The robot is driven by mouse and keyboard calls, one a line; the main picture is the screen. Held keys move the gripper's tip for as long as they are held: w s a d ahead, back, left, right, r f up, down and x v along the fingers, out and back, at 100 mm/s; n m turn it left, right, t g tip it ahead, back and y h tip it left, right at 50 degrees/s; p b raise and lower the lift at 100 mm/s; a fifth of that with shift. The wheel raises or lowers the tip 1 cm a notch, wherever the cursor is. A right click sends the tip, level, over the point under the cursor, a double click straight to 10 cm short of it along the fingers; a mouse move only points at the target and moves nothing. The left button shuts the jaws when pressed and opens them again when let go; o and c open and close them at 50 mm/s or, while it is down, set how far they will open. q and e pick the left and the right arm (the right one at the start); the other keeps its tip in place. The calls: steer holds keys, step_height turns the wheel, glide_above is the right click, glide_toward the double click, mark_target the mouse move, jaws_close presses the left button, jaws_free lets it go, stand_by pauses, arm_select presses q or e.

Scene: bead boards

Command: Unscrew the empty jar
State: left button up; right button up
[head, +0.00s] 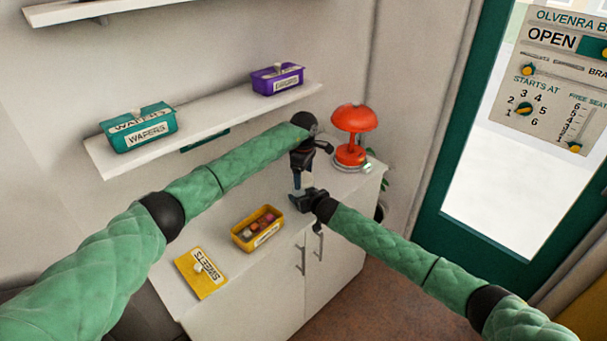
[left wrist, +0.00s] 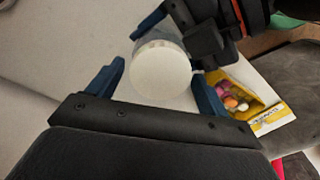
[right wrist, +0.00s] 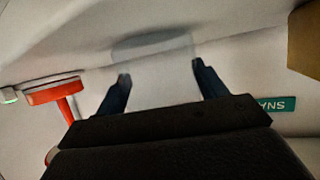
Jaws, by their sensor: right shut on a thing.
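The empty jar (left wrist: 146,44), clear with a round white lid (left wrist: 161,73), shows in the left wrist view; in the right wrist view its clear wall (right wrist: 152,46) is faint. My right gripper (head: 301,199) is shut on the jar's body and holds it above the cabinet's front edge. My left gripper (head: 301,172) points down from above, open, with its fingers (left wrist: 158,70) on either side of the lid. A gap shows at the lid's left side; contact at its right side is unclear. In the head view the grippers mostly hide the jar.
On the white cabinet (head: 225,290) stand an open yellow tin of sweets (head: 242,238), its yellow lid (head: 201,274) and a red lamp (head: 354,118). A shelf above (head: 210,122) holds a teal wafers tin (head: 138,128) and a purple tin (head: 277,79).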

arm_select(q)
steer(key=c, duration=0.8)
steer(key=o, duration=1.1)
steer(key=shift+r, duration=2.3)
arm_select(e)
steer(key=o, duration=2)
steer(key=shift+c, duration=0.2)
